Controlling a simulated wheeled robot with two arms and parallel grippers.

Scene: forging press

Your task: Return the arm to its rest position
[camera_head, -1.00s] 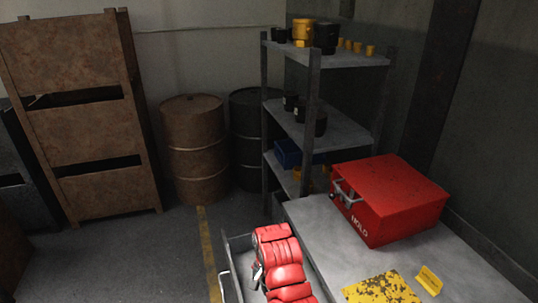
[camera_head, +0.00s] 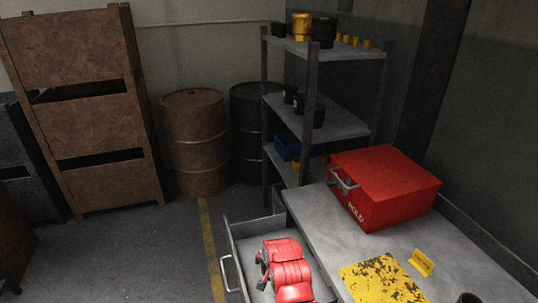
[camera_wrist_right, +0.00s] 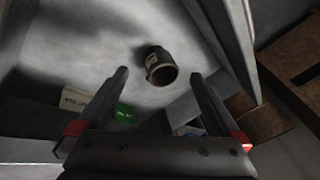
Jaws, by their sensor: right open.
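In the right wrist view, my right gripper (camera_wrist_right: 160,73) is open, with its two dark fingers spread wide and nothing held between them. Beyond the fingertips, a dark cup-like part (camera_wrist_right: 159,66) with a pale label sits on a grey surface, apart from both fingers. In the head view, a red arm of mine (camera_head: 287,272) is over the open drawer (camera_head: 232,243) at the bottom centre. My left gripper is not in view.
The grey workbench (camera_head: 318,222) carries a red box (camera_head: 385,188), a worn yellow plate (camera_head: 382,280) and a small yellow sign (camera_head: 422,262). A shelf rack (camera_head: 325,120) and rusty barrel (camera_head: 196,145) stand behind. A green item (camera_wrist_right: 124,112) and white block (camera_wrist_right: 85,101) show in the wrist view.

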